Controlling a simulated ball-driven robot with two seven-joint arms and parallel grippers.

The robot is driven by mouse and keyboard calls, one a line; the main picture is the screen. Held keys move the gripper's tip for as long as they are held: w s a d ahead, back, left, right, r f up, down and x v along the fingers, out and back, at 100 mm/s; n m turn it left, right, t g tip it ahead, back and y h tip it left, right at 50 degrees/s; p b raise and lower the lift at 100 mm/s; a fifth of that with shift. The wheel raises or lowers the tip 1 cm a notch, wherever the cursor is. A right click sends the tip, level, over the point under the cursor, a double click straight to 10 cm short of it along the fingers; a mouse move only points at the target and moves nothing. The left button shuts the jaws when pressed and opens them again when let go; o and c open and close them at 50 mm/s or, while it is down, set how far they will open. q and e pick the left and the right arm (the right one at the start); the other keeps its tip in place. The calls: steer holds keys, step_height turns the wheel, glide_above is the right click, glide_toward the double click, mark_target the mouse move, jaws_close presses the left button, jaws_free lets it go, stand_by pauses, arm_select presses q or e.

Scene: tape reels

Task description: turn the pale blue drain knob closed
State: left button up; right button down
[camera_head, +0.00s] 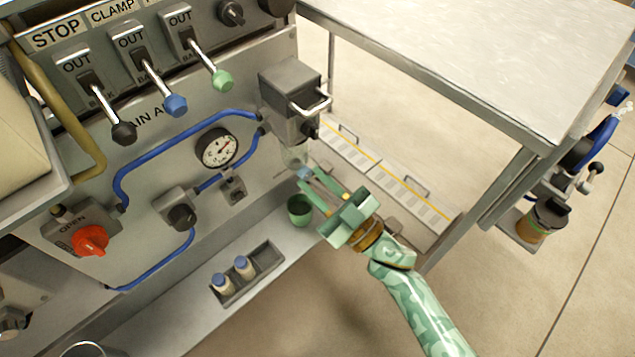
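The pale blue drain knob (304,173) is small and sits just under a clear bowl (294,157) below the grey filter unit on the panel. My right gripper (312,185), green and camouflage-patterned, reaches in from the lower right. Its two fingers stand apart, with their tips at the knob. The fingers partly hide the knob, and I cannot tell whether they touch it. A green cup (300,210) stands on the shelf below the bowl. My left gripper is out of view.
Blue hoses (160,150), a round gauge (217,147) and a red knob (90,240) are on the panel left of the gripper. A small tray (247,272) with blue-capped bottles is on the shelf. A metal table (500,60) stands at the upper right.

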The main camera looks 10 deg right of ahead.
steer(key=shift+d+r+n+g+y+p, duration=0.15)
steer(key=shift+n+g+y+p, duration=0.25)
steer(key=shift+n, duration=0.8)
steer(key=n+g, duration=0.2)
steer(key=n, duration=0.1)
steer(key=shift+w+n+y+p, duration=0.1)
steer(key=shift+n+y+p, duration=0.2)
steer(key=shift+y+p, duration=0.1)
steer(key=c, duration=1.2)
jaws_free()
steer(key=shift+c, duration=0.2)
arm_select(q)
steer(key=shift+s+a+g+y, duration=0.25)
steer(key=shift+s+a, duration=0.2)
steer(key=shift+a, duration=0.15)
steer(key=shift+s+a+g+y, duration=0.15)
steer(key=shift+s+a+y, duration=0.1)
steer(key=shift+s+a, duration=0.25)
arm_select(e)
steer(key=shift+d, duration=0.15)
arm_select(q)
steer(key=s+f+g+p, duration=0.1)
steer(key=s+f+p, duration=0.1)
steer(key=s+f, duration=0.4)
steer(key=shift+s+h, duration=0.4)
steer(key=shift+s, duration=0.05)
arm_select(e)
steer(key=v, duration=1.6)
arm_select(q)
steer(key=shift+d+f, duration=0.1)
